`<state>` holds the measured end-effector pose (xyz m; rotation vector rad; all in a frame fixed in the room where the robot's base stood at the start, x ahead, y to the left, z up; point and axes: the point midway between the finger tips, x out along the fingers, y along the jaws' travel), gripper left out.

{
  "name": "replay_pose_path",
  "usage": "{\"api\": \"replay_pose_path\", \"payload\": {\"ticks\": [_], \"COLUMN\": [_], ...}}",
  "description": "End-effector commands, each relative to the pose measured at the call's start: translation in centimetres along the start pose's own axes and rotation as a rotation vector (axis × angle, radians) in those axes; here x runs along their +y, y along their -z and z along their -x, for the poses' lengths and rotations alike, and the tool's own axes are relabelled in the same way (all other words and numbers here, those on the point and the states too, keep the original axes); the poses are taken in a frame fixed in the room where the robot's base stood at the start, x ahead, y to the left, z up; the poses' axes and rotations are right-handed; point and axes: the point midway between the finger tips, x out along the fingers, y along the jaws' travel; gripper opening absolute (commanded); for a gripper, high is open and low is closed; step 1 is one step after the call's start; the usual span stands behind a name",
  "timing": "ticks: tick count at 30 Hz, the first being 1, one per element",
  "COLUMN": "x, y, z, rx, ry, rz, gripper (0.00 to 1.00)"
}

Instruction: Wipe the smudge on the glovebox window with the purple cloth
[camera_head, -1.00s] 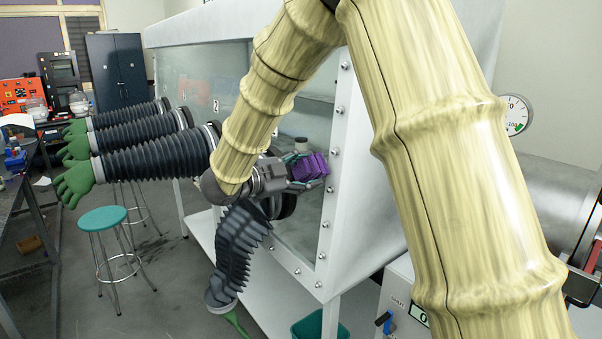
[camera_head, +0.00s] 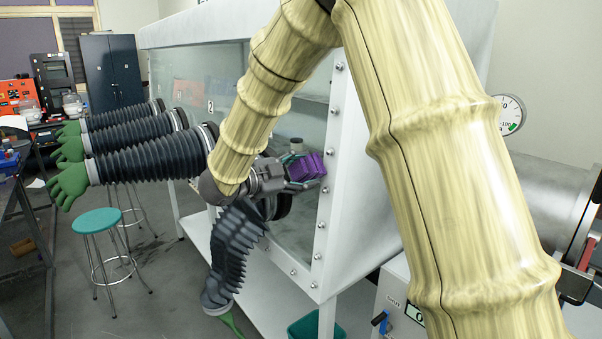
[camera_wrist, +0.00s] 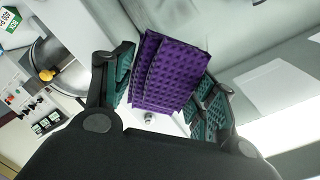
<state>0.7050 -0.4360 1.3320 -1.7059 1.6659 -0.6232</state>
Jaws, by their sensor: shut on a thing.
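The purple cloth (camera_head: 308,167) is a folded, textured pad between the fingers of my gripper (camera_head: 298,172), which is shut on it. In the wrist view the cloth (camera_wrist: 168,72) shows between the two green-padded fingers of my gripper (camera_wrist: 165,95). The cloth is beside the glovebox window (camera_head: 293,222), near its right bolted frame; I cannot tell whether it touches the glass. A faint mark (camera_head: 187,92) shows on the upper left of the window, but I cannot tell whether it is the smudge. My arm hides part of the window.
Several black bellows sleeves with green gloves (camera_head: 140,140) stick out from the window at left, and one hangs below my gripper (camera_head: 232,250). A teal stool (camera_head: 98,221) stands on the floor at left. A gauge (camera_head: 510,115) is at right.

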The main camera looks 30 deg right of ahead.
Motion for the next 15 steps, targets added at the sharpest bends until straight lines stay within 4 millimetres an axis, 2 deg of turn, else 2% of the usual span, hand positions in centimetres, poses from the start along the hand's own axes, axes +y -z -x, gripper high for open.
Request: {"api": "replay_pose_path", "payload": {"ticks": [15], "x": [0.0], "y": [0.0], "z": [-0.77], "rx": [0.0], "ry": [-0.001], "rz": [0.0], "gripper": [0.38]}}
